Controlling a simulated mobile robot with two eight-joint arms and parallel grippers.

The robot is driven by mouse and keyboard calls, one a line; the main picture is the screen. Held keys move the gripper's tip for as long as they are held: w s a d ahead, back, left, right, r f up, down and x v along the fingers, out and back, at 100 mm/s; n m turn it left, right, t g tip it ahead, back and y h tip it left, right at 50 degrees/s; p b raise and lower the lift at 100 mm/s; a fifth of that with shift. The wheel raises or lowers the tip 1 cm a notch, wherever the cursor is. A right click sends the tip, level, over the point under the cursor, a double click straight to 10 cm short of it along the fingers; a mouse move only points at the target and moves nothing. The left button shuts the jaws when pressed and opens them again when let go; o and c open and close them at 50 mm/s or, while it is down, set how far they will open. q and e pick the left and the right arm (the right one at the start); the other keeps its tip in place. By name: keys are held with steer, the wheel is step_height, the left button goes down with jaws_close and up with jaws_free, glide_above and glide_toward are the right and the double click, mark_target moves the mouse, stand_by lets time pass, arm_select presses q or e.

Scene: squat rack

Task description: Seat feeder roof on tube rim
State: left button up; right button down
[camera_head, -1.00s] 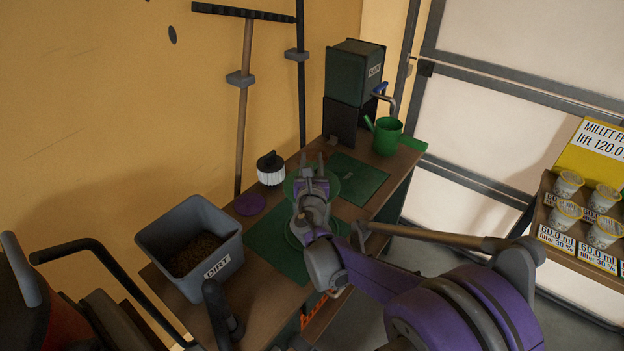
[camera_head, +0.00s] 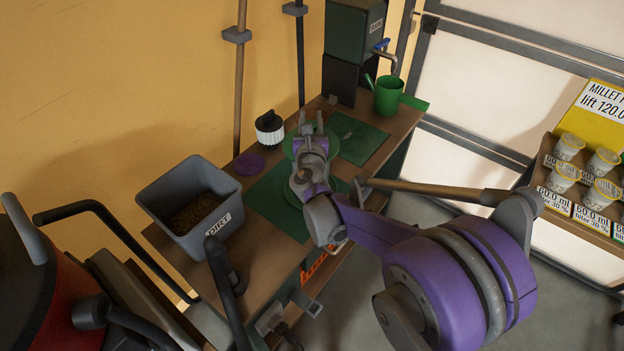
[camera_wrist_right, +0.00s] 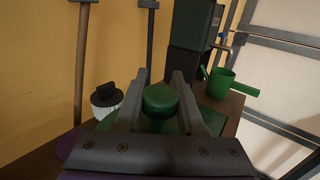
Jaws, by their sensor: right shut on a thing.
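My right gripper (camera_head: 310,119) is over the bench, its fingers pointing toward the wall. In the right wrist view its two fingers (camera_wrist_right: 159,82) stand on either side of a round green knob, with more green below. I take this as the feeder roof (camera_wrist_right: 160,98). In the head view the green disc shows partly around the gripper (camera_head: 291,146). Another green rim (camera_head: 340,187) shows beside my wrist, nearer the bench front. The tube and its rim are hidden behind my gripper and wrist, so I cannot tell whether the roof touches the rim. My left gripper is not in view.
A grey DIRT bin (camera_head: 165,210) stands at the bench's left end. A black-topped white brush (camera_head: 269,130) and a purple disc (camera_head: 249,163) lie near the wall. A green watering can (camera_head: 388,96) stands at the far end, beyond a green mat (camera_head: 360,141).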

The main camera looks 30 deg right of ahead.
steer(key=shift+f+b, duration=1.05)
steer(key=shift+f, duration=0.45)
stand_by(1.9)
steer(key=shift+c, duration=2.2)
jaws_free()
steer(key=v, duration=1)
steer(key=shift+s+a, duration=0.25)
steer(key=shift+s, duration=0.05)
